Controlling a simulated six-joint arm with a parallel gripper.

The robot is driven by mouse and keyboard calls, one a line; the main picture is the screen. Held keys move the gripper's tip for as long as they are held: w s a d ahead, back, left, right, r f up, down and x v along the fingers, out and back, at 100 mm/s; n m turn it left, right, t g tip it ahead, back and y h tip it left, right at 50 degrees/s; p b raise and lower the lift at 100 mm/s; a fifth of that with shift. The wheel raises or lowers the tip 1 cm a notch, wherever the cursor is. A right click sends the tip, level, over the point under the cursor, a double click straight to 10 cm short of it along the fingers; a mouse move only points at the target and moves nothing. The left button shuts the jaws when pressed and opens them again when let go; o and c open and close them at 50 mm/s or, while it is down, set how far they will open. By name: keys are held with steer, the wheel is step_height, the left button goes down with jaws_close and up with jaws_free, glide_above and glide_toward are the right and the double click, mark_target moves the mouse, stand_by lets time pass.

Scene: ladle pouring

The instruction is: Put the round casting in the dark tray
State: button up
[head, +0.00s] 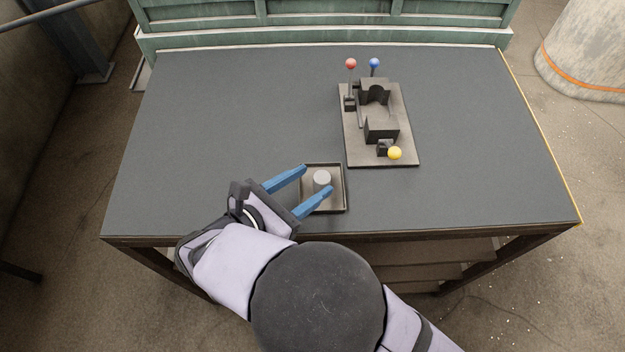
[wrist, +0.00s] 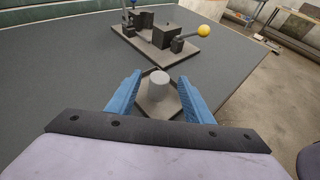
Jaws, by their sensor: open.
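The round casting (head: 322,178) is a light grey cylinder standing upright inside the dark tray (head: 339,203) near the table's front edge. In the wrist view the casting (wrist: 159,84) shows in the tray (wrist: 146,104), between my fingers. My gripper (head: 317,179) has two blue fingers spread wide, one on each side of the casting. In the wrist view my gripper (wrist: 160,80) shows gaps between both fingers and the casting. The fingers hide parts of the tray's sides.
A dark fixture plate (head: 380,158) with black blocks and levers stands behind and right of the tray. Its knobs are red (head: 351,63), blue (head: 375,62) and yellow (head: 395,153). The table's left (head: 200,120) and right sides are clear.

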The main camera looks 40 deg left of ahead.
steer(key=shift+b+v, duration=0.4)
steer(key=shift+v, duration=1.55)
